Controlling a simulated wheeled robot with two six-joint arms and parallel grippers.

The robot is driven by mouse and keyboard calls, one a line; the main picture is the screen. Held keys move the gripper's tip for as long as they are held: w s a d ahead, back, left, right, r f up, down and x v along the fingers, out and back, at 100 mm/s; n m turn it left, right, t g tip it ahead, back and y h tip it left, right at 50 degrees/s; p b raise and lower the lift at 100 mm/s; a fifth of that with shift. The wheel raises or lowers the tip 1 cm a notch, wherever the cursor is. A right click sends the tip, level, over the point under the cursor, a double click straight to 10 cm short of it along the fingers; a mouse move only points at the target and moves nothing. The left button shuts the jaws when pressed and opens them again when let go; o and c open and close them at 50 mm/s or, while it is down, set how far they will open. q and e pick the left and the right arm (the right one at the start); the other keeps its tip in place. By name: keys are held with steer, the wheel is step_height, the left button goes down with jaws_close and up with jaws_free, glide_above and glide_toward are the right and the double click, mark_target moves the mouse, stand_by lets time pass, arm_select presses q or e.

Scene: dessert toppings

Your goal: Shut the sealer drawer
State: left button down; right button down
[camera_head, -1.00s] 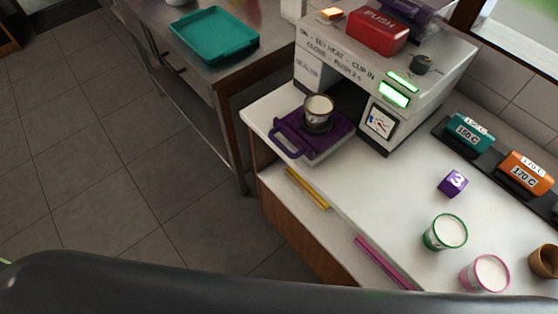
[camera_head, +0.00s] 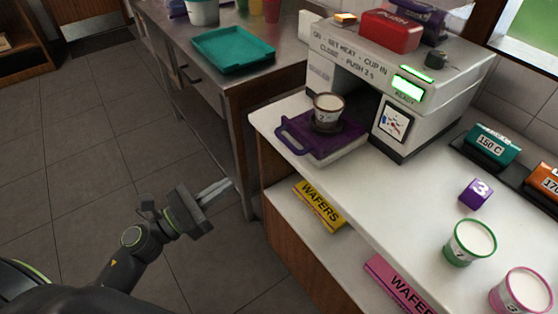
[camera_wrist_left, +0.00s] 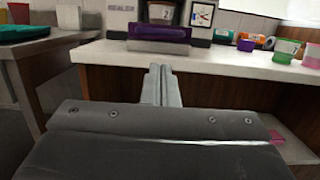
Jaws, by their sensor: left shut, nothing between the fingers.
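The sealer (camera_head: 400,75) is a white machine on the white counter, with a red PUSH block (camera_head: 390,31) on top and a lit green display. Its purple drawer (camera_head: 326,143) with a loop handle (camera_head: 291,135) is pulled out toward the counter's front edge. A cup (camera_head: 328,107) sits upright in the drawer; the drawer also shows in the left wrist view (camera_wrist_left: 159,34). My left gripper (camera_head: 214,192) is shut and empty, out over the floor in front of the counter, apart from the drawer. My right gripper is not in view.
A steel table with a teal tray (camera_head: 233,50) stands to the left of the counter. A purple block (camera_head: 475,194), a green-rimmed cup (camera_head: 469,242) and a pink-rimmed cup (camera_head: 522,292) stand on the counter. Wafers boxes (camera_head: 321,205) lie on the shelf below.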

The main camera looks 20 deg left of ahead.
arm_select(q)
steer(key=p, duration=0.6)
glide_toward(298, 138)
steer(key=w+d+r, duration=0.1)
steer(key=r, duration=0.1)
steer(key=shift+w+d+f, duration=0.3)
steer(key=shift+w+d, duration=0.05)
steer(key=shift+w, duration=0.25)
steer(key=shift+f+x, duration=0.2)
steer(key=shift+x, duration=0.9)
steer(key=shift+f+x, duration=0.2)
steer(key=shift+x, duration=0.9)
steer(key=shift+s+r, duration=0.1)
